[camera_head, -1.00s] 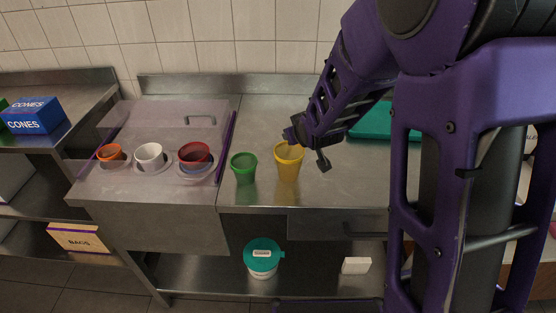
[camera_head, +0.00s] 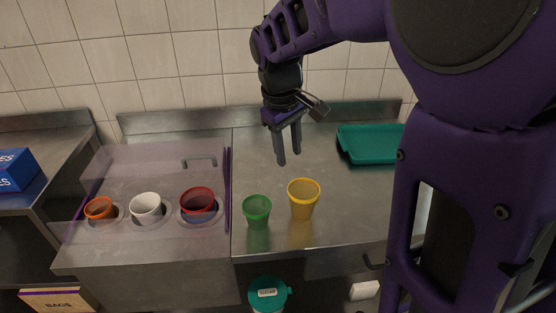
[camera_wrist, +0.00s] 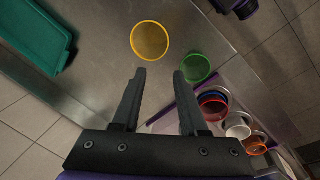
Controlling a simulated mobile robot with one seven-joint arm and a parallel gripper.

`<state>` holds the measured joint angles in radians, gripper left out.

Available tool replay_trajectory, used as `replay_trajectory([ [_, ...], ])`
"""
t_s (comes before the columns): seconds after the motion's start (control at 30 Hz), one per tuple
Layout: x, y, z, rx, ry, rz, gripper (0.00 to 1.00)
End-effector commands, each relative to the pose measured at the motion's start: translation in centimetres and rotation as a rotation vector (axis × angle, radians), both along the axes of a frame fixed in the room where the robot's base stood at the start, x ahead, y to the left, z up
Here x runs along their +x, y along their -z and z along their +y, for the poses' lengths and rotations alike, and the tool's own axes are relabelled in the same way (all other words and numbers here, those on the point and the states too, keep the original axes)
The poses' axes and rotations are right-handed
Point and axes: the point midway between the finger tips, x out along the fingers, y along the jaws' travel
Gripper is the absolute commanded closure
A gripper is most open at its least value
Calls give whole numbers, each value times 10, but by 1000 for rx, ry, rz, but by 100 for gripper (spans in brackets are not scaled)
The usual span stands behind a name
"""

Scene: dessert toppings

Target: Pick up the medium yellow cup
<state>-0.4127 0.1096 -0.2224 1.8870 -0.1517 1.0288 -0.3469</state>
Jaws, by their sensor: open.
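The yellow cup (camera_head: 303,201) stands upright on the steel counter, just right of the smaller green cup (camera_head: 257,211). In the wrist view the yellow cup (camera_wrist: 150,41) shows from above, beyond the fingertips, with the green cup (camera_wrist: 196,68) beside it. My gripper (camera_head: 289,161) is open and empty. Its fingers point down above the counter, behind the two cups in the head view. In the wrist view the fingers (camera_wrist: 160,74) are apart with nothing between them.
A clear-covered holder (camera_head: 130,240) at left carries an orange cup (camera_head: 101,210), a white cup (camera_head: 146,209) and a red cup (camera_head: 197,201). A green tray (camera_head: 371,145) lies at the back right. A tiled wall stands behind. The counter around the yellow cup is mostly bare.

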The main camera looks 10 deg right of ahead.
Motion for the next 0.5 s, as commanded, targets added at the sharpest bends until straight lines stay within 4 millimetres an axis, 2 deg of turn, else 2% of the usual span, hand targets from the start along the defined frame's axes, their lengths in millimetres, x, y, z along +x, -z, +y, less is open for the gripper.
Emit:
replay_trajectory([
  [0.1,-11,8,2,11,-30,59,57],
  [0.27,-14,26,3,15,-43,80,57],
  [0.5,-10,78,-3,14,-42,80,57],
])
